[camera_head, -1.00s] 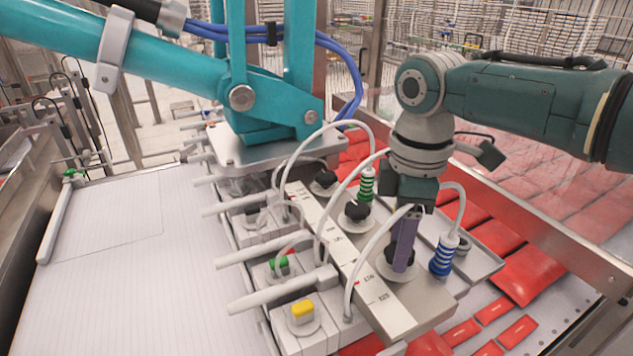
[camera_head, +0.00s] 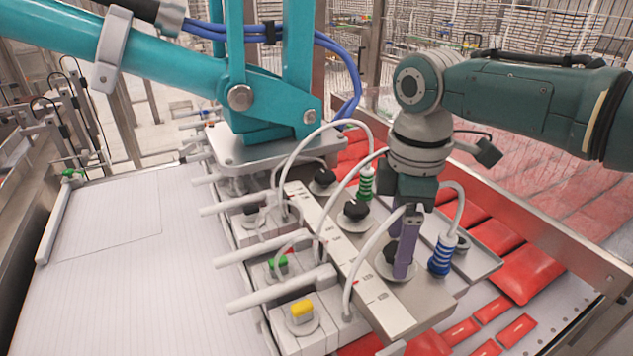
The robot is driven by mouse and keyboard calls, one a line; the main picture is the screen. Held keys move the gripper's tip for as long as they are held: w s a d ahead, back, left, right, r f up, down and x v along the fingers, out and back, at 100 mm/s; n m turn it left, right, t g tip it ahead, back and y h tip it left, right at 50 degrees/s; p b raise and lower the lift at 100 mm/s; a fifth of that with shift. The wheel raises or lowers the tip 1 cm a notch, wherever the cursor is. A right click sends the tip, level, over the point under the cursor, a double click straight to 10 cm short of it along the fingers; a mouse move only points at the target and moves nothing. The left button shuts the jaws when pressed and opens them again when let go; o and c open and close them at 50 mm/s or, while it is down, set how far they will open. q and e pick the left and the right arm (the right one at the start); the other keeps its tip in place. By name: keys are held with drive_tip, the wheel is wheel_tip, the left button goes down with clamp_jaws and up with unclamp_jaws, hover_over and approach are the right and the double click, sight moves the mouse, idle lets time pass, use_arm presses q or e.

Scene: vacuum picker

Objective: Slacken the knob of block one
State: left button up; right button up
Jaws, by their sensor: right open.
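My right gripper (camera_head: 405,262) points straight down at the front end of the long grey bar. Its jaws are open, with the purple fingers at a black knob (camera_head: 390,253) on a round pale disc. The fingers partly hide this knob; I cannot tell whether they touch it. Two more black knobs sit further back on the bar, a middle one (camera_head: 356,210) and a rear one (camera_head: 324,177). Which block is block one cannot be read from the labels. My left gripper is not in view.
White hoses arch close around my right gripper, with a blue-striped fitting (camera_head: 441,256) just right of it. Green (camera_head: 279,264) and yellow (camera_head: 302,308) knobs sit on the left blocks. The teal picker arm (camera_head: 150,58) stands behind. Red packs (camera_head: 527,273) lie at right.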

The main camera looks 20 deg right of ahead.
wheel_tip(320, 180, up, 10)
drive_tip(key=b, duration=0.1)
idle(0.4)
